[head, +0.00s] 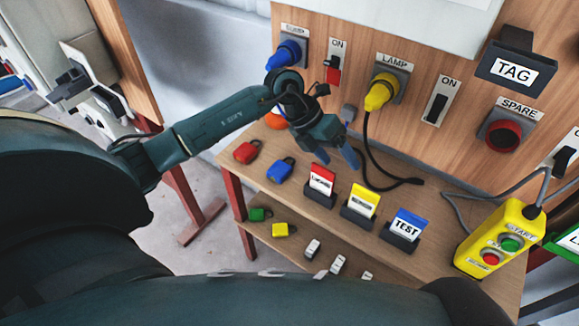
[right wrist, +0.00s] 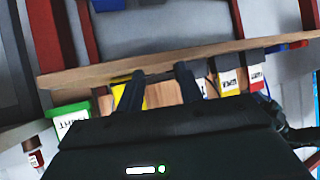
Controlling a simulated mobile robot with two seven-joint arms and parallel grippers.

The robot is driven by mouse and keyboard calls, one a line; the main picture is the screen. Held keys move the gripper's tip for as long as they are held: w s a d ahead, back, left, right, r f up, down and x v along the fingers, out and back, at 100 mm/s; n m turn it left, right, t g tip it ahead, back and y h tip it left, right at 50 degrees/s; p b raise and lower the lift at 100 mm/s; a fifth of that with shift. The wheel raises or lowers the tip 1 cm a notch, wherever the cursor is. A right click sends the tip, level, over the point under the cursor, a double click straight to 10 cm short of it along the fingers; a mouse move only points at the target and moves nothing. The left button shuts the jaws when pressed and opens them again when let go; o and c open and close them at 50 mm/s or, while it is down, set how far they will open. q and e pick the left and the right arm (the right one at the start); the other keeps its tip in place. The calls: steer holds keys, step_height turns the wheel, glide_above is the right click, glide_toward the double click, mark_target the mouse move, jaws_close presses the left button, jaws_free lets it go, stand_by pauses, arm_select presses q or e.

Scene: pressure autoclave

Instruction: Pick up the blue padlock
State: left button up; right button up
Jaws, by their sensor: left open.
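The blue padlock (head: 281,170) lies on the upper shelf of the wooden bench (head: 310,214) in the head view, between a red padlock (head: 246,152) and the red tag card. My left gripper (head: 337,158) is open and empty, above the shelf to the right of the blue padlock and apart from it. My right gripper (right wrist: 160,72) shows in the right wrist view with its two fingers apart and nothing seen between them. The blue padlock cannot be made out in the right wrist view.
Red (head: 321,180), yellow (head: 361,201) and blue TEST (head: 406,227) cards stand in holders right of the padlocks. A black cable (head: 370,160) hangs from the yellow plug (head: 381,92). Green and yellow padlocks (head: 284,230) lie on the lower shelf. A yellow control box (head: 497,240) is at right.

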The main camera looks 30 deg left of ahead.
arm_select(q)
steer(key=a+n+g+y, duration=0.2)
steer(key=a+y, duration=0.5)
steer(key=a, duration=0.8)
glide_above(280, 167)
steer(key=f, duration=0.6)
steer(key=shift+a+p, duration=0.2)
steer(key=shift+p, duration=0.1)
steer(key=shift+d+f+p, duration=0.15)
steer(key=shift+f+p, duration=0.1)
steer(key=shift+f, duration=1.3)
steer(key=shift+d+f+p, duration=0.1)
steer(key=shift+f+p, duration=0.15)
steer(key=shift+f, duration=1.3)
steer(key=shift+m, duration=0.3)
steer(key=c, duration=1.1)
steer(key=shift+r, duration=0.1)
steer(key=shift+c, duration=0.2)
